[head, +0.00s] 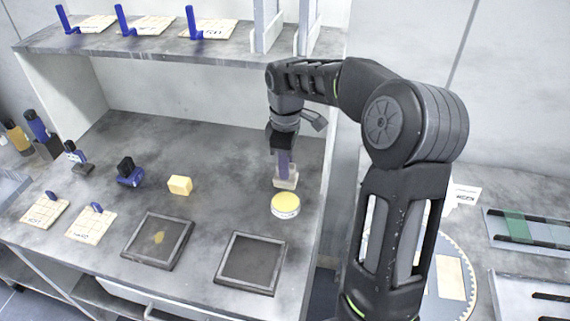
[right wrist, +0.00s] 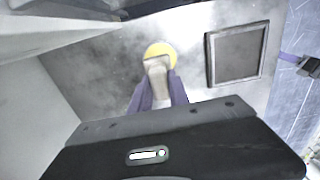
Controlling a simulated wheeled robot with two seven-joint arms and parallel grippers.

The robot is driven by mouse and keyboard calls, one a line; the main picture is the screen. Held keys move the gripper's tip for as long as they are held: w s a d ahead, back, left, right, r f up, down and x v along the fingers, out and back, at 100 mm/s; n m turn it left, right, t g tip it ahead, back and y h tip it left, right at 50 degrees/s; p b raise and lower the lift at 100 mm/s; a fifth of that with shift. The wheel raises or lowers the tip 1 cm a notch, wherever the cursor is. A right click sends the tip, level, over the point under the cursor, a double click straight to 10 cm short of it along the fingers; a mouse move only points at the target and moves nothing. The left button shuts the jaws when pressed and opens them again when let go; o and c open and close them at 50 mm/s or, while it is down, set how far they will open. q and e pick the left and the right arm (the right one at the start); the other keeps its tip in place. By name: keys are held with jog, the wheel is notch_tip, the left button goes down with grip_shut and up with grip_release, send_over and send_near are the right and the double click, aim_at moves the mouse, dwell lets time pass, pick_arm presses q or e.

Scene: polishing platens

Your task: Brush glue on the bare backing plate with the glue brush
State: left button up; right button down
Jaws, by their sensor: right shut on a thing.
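My right gripper (head: 284,165) is shut on the glue brush (head: 286,181), which points down with its pale head lowest. The brush head also shows between the purple fingers in the right wrist view (right wrist: 157,76). A round glue pot (head: 285,205) with a yellow top is just below the brush; I cannot tell if they touch. It shows behind the brush head in the right wrist view (right wrist: 161,49). The bare, dark, framed backing plate (head: 252,263) lies in front of the pot.
Another framed plate (head: 158,240) with a yellowish patch lies to the left. A shelf (head: 180,45) overhangs the back. A side wall (head: 340,150) borders the right.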

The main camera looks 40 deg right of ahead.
aim_at(286, 184)
jog(key=shift+s, duration=0.1)
notch_tip(286, 184, down, 4)
jog(key=b, duration=0.3)
jog(key=shift+f, duration=0.2)
jog(key=shift+f+b, duration=0.8)
jog(key=shift+b, duration=0.05)
jog(key=shift+f+b, duration=0.3)
jog(key=shift+f, duration=0.2)
dwell(0.5)
jog(key=shift+a+f, duration=0.1)
dwell(1.1)
notch_tip(286, 184, up, 7)
jog(key=p, duration=0.5)
jog(key=shift+p, duration=0.35)
